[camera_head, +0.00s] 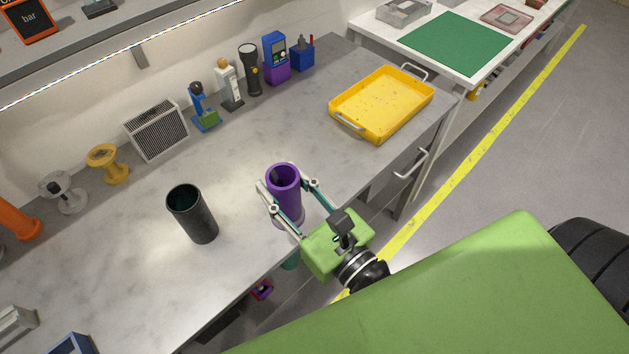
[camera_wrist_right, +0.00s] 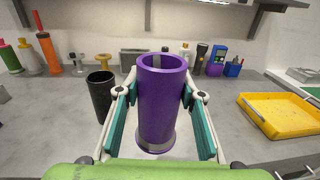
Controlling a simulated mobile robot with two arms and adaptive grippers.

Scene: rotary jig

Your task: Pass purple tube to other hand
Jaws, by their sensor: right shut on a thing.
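The purple tube (camera_head: 285,187) stands upright near the front edge of the grey workbench, and it also shows large in the right wrist view (camera_wrist_right: 160,100). It is hollow and open at the top, with a pale ring around its foot. My right gripper (camera_head: 287,199) has one finger on each side of the tube and is shut on it. The wrist view shows the teal finger pads (camera_wrist_right: 162,118) flanking the tube. Whether the tube's foot touches the bench is hard to tell. My left gripper is in neither view.
A black open cylinder (camera_head: 192,214) stands left of the tube. A yellow tray (camera_head: 353,122) lies at the back right. A grey vent box (camera_head: 157,130), a flashlight (camera_head: 250,70) and other small items line the wall. The bench between them is clear.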

